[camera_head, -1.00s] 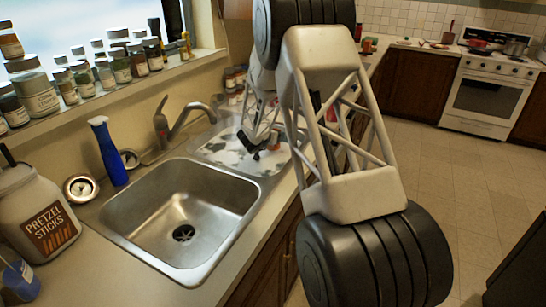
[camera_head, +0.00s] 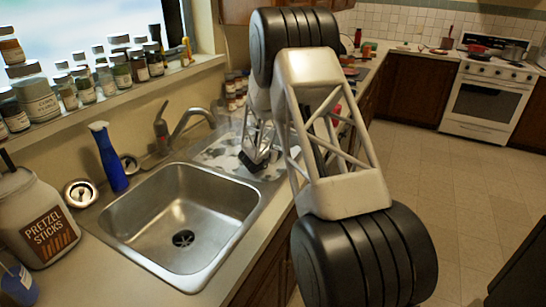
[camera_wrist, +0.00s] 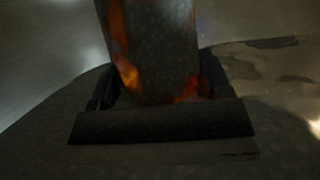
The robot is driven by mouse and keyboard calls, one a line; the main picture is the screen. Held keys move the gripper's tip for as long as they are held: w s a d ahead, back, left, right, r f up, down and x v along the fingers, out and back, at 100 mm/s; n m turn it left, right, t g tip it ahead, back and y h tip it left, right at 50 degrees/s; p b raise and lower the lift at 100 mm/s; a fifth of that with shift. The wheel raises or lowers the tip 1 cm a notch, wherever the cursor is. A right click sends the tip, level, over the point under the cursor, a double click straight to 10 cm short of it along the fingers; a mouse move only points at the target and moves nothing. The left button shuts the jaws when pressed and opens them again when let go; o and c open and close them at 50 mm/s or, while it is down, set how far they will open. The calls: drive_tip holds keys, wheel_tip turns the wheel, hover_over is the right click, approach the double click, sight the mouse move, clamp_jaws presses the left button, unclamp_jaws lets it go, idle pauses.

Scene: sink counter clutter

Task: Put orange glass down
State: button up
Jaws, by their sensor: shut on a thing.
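The orange glass (camera_wrist: 150,50) fills the middle of the wrist view, dark with glowing orange patches low on its sides. My gripper (camera_wrist: 160,95) is shut on it, with a dark finger on either side. In the head view my gripper (camera_head: 254,163) is low over the mottled white and grey area (camera_head: 219,152) beyond the sink basin. The glass cannot be made out there. Whether its base touches the surface is not clear.
The empty steel sink basin (camera_head: 140,215) is in front, with its faucet (camera_head: 185,125) behind. A blue bottle (camera_head: 108,158) and a pretzel jar (camera_head: 35,218) stand to the left. Several spice jars (camera_head: 85,85) line the sill.

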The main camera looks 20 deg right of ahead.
drive_tip(key=shift+f, duration=0.7)
drive_tip(key=shift+f, duration=0.65)
drive_tip(key=o, duration=1)
drive_tip(key=shift+s+a+r, duration=0.1)
drive_tip(key=shift+r, duration=0.6)
drive_tip(key=shift+v, duration=1.85)
